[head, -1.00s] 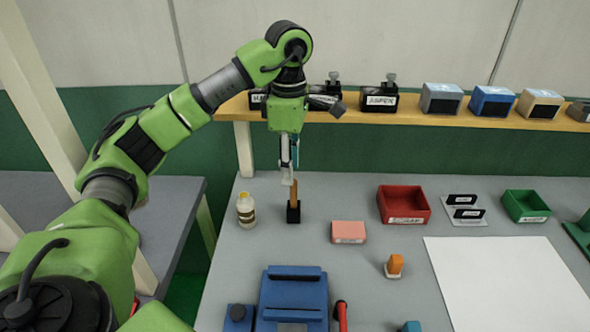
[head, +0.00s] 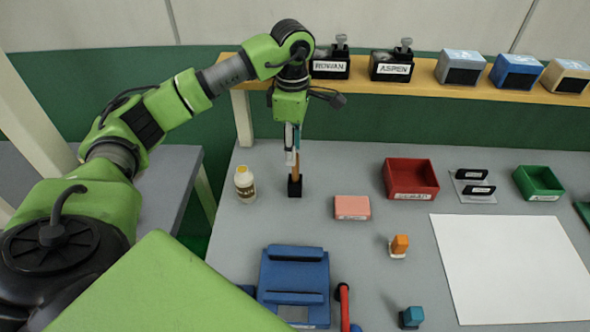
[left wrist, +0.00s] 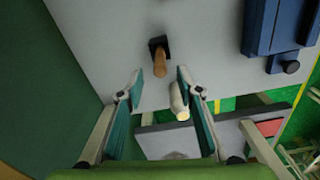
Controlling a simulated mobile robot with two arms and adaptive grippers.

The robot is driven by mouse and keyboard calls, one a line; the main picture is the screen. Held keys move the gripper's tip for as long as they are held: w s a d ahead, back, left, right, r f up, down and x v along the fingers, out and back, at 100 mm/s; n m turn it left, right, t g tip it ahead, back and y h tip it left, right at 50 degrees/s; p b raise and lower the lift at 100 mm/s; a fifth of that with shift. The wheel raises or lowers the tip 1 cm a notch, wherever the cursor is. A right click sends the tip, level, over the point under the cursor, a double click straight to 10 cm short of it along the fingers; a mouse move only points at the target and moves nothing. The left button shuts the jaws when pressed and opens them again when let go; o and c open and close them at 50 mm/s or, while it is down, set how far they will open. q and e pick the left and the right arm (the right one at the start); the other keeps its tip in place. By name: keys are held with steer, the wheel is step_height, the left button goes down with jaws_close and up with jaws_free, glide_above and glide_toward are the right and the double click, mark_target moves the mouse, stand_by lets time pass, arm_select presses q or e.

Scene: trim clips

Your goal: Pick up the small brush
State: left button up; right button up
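The small brush, with a black block base and an upright wooden handle (head: 296,168), stands on the grey table at the left. It also shows in the left wrist view (left wrist: 159,60). My left gripper (head: 291,157) points down over the brush. In the left wrist view its two fingers (left wrist: 160,80) are spread apart, with the handle's end seen between the fingertips and a gap on both sides. I cannot tell exactly how far down the handle the fingers reach. My right gripper is not in view.
A bottle with a yellow cap (head: 245,184) stands just left of the brush. A pink block (head: 351,206) lies to its right. A blue fixture (head: 293,273) is in front. A shelf (head: 430,91) with labelled clips and blocks runs behind the table.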

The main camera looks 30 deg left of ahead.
mark_target(295, 174)
arm_select(q)
steer(key=shift+d+f, duration=0.1)
steer(key=shift+f, duration=0.1)
step_height(295, 174, down, 4)
steer(key=p, duration=0.2)
steer(key=shift+w+d+f+p, duration=0.1)
steer(key=shift+d+f+p, duration=0.05)
steer(key=shift+p, duration=0.2)
steer(key=shift+f, duration=0.2)
jaws_close()
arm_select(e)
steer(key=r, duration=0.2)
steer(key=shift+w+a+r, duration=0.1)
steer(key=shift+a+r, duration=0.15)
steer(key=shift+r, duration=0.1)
